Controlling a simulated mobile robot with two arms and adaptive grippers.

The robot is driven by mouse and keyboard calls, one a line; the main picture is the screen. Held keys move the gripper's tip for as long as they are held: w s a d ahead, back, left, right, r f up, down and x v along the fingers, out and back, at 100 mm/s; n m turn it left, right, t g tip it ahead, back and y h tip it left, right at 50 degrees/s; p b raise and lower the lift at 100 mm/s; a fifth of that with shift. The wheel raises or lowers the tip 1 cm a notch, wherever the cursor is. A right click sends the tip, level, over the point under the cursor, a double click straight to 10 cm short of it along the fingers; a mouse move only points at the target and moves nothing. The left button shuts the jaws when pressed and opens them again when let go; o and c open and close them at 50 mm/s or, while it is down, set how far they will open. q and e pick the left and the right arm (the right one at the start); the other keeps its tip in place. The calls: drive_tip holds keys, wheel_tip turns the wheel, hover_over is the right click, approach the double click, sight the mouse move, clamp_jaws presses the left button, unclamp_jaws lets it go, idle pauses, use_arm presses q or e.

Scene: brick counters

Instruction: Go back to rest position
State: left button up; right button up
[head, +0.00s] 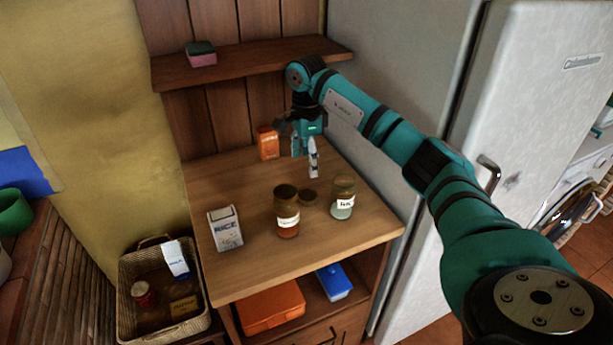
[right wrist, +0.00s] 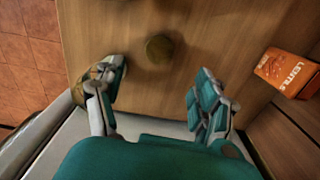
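My right arm reaches in from the right in the head view. Its right gripper (head: 305,158) hangs above the back of the wooden counter (head: 262,178), beside an orange lentils box. In the right wrist view the gripper (right wrist: 160,74) has its fingers spread with nothing held between them. A round dark lid (right wrist: 158,48) shows on the counter beyond the fingertips. My left gripper is not in view.
On the counter are the lentils box (head: 268,144), a rice box (head: 225,229), a brown jar (head: 287,214), and a pale labelled jar (head: 342,200). A shelf (head: 250,61) with a sponge (head: 201,53) is above. A fridge (head: 535,90) stands right; a basket (head: 128,300) sits lower left.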

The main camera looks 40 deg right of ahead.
drive_tip(key=shift+r, duration=0.5)
